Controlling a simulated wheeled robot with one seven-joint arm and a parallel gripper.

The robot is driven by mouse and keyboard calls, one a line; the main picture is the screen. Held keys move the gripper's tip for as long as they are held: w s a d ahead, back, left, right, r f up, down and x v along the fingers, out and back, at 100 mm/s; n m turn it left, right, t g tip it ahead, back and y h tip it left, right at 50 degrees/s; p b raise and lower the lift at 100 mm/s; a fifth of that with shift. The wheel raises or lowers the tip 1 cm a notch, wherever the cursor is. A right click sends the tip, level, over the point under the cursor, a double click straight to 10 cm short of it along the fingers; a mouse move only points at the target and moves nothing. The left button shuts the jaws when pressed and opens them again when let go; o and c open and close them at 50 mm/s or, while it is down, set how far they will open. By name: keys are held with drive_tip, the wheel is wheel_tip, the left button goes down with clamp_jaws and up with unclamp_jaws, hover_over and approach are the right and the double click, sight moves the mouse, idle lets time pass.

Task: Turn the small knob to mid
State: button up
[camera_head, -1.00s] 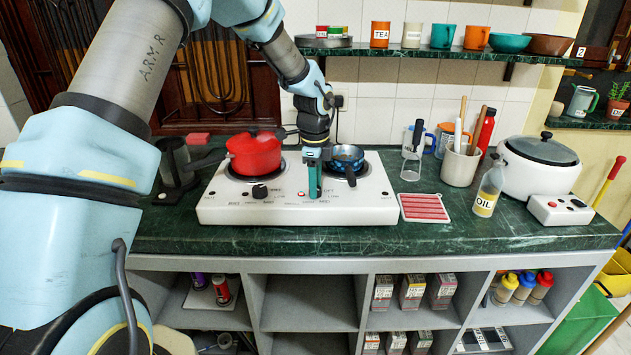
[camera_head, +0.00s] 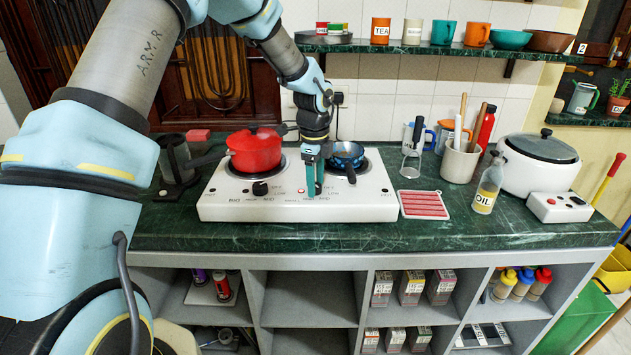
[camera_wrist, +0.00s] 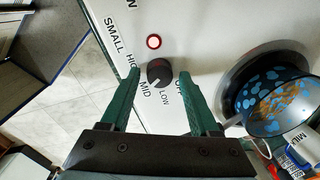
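The small knob (camera_wrist: 159,71) is dark and round on the white stove panel, beside the word SMALL. The labels HIGH, MID, LOW and OFF surround it. A pale mark on its lower-left edge seems to face MID. My gripper (camera_wrist: 159,77) is open, with one green fingertip on each side of the knob and visible gaps to it. In the head view my gripper (camera_head: 315,192) points down at the front of the white stove (camera_head: 225,205) and hides the small knob. I cannot tell how far the tips are above the panel.
A red pot (camera_head: 255,151) sits on the left burner, above another black knob (camera_head: 260,188). A blue pan (camera_head: 347,155) on the right burner is close to my gripper; its handle (camera_wrist: 234,121) nears my right finger.

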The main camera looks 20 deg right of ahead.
drive_tip(key=shift+o, duration=0.4)
wheel_tip(320, 180, up, 11)
drive_tip(key=b, duration=0.2)
drive_tip(key=shift+s+a, duration=0.2)
drive_tip(key=shift+f, duration=0.15)
